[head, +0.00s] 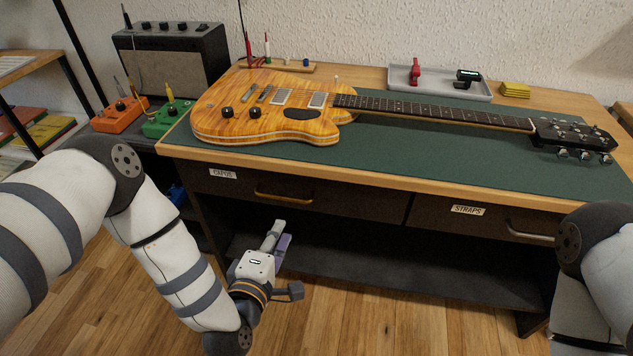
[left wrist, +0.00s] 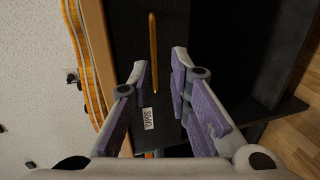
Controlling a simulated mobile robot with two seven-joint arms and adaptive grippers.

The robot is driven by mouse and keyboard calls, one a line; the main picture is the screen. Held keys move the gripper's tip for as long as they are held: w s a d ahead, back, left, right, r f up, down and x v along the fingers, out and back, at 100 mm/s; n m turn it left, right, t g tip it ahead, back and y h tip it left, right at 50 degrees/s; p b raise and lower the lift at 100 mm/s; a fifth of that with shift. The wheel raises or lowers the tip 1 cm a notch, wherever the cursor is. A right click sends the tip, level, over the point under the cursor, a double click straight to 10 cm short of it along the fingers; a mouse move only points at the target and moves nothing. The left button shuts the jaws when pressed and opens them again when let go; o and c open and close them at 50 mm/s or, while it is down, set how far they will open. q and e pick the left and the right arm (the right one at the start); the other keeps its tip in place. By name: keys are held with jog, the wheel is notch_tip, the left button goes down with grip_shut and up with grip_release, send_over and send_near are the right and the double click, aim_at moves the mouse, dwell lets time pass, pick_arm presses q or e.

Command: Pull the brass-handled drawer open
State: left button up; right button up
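The brass handle (head: 284,196) is a golden bar on the front of the left drawer (head: 240,187), which is closed and has a white label (head: 222,174). My left gripper (head: 278,236) is below and in front of this handle, apart from it. In the left wrist view the brass handle (left wrist: 154,50) shows beyond the open, empty fingers (left wrist: 160,75), with the label (left wrist: 149,118) between them. A second drawer (head: 450,218), labelled STRAPS, has a silver handle (head: 530,233). My right gripper is out of view; only part of the right arm shows at the right edge.
An electric guitar (head: 270,108) lies on the green mat (head: 400,155) on the bench. A grey tray (head: 440,86) stands at the back. Orange (head: 118,114) and green (head: 168,120) pedals and an amplifier (head: 172,60) stand left. A dark shelf (head: 380,280) lies below the drawers.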

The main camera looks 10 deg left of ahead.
aim_at(292, 199)
pick_arm(q)
jog(key=x, duration=0.4)
jog(key=b+x, duration=0.1)
jog(key=x, duration=0.2)
jog(key=r+x, duration=0.1)
jog(key=x, duration=0.3)
jog(key=shift+w+a+f+b, duration=0.1)
jog(key=shift+w+b, duration=0.25)
jog(key=shift+w, duration=0.2)
grip_shut()
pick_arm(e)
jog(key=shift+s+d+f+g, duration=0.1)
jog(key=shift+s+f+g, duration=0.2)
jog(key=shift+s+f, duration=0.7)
